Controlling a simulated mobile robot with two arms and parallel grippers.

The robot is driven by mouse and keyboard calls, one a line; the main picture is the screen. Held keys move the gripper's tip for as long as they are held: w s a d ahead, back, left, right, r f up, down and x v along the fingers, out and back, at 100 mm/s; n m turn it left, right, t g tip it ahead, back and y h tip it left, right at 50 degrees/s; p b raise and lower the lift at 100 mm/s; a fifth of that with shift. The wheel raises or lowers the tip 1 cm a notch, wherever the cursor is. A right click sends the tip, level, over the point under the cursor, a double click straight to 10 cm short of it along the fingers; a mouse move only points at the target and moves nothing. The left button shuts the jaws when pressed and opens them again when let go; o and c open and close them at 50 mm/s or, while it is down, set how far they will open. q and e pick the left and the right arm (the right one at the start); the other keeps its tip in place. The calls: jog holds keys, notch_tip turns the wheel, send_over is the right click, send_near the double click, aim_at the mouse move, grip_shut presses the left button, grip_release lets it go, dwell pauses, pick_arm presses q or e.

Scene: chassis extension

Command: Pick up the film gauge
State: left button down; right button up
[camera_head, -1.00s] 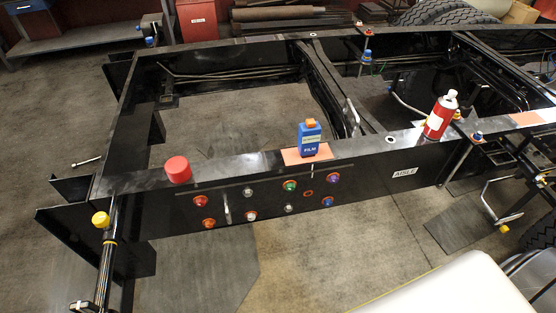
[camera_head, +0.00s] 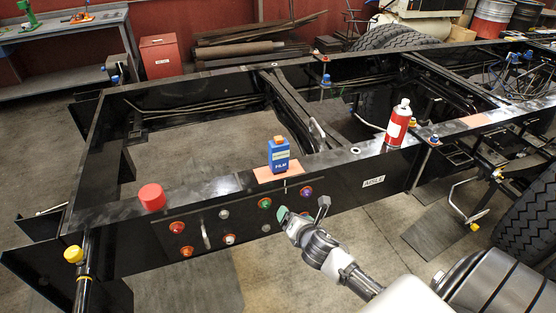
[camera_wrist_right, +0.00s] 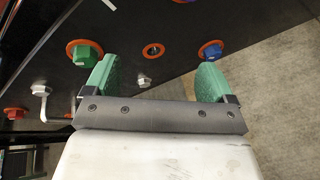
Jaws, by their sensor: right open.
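The film gauge (camera_head: 279,155) is a blue block with an orange top and "FILM" on its front. It stands upright on an orange pad (camera_head: 264,175) on the top face of the black chassis rail. My right gripper (camera_head: 304,213) is in front of the rail's side face, below and slightly right of the gauge, apart from it. In the right wrist view the gripper (camera_wrist_right: 153,78) is open and empty, its two green fingers wide apart and facing the rail's side. The gauge is outside that view. My left gripper does not show.
A red cap (camera_head: 151,197) stands left of the gauge on the rail, and a red spray can (camera_head: 398,122) stands to the right. Coloured bolts line the rail's side, including a green one (camera_wrist_right: 84,54) and a blue one (camera_wrist_right: 211,50). Bare rail lies around the pad.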

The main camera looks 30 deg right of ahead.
aim_at(281, 153)
notch_tip(281, 153, up, 17)
jog(key=w+n+t, duration=0.2)
jog(key=n+t, duration=0.2)
jog(key=n, duration=0.3)
jog(key=shift+n+h, duration=0.3)
jog(key=shift+h, duration=0.1)
jog(key=x, duration=0.5)
jog(key=shift+w+a+r, duration=0.35)
jog(key=shift+f+p+x, duration=0.15)
jog(key=shift+x, duration=0.75)
jog(key=shift+f+p+x, duration=0.2)
jog(key=shift+x, duration=0.7)
jog(key=shift+f+p+x, duration=0.15)
jog(key=shift+x, duration=0.75)
jog(key=shift+s, duration=0.1)
jog(key=shift+c, duration=0.6)
jog(key=c, duration=1)
